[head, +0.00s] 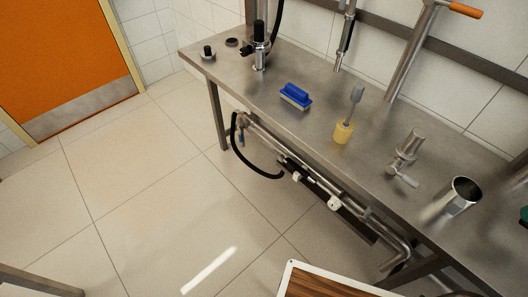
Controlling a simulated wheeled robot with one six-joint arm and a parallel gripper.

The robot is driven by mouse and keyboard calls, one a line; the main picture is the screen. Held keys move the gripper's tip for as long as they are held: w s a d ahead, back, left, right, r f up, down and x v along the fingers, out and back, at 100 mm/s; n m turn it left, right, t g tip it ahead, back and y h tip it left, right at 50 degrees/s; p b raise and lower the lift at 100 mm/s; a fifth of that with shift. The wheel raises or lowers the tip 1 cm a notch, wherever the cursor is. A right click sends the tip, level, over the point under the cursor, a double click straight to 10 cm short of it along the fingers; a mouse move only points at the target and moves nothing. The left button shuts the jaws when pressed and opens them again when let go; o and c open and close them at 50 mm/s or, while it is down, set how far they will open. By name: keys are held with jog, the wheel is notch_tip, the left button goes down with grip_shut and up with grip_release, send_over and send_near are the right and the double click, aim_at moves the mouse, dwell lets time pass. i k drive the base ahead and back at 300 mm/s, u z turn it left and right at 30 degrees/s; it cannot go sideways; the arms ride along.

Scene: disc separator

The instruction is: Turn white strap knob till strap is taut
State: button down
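Under the steel table, a metal pipe assembly with a dark bar runs along the front. A white round knob (334,203) sits on it near the middle. A smaller white knob-like piece (296,176) is further left on the same assembly. I cannot tell which of the two is the strap knob. No strap can be made out clearly, so whether it is slack or taut does not show. My gripper is not in view.
The steel table (375,165) carries a blue brush (296,95), a yellow-based brush (344,131), a steel valve fitting (405,158) and a steel cup (461,196). A black hose (245,165) hangs below its left end.

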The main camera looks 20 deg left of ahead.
aim_at(334, 203)
jog(key=z, duration=0.45)
jog(key=k, duration=0.55)
jog(key=u, duration=0.75)
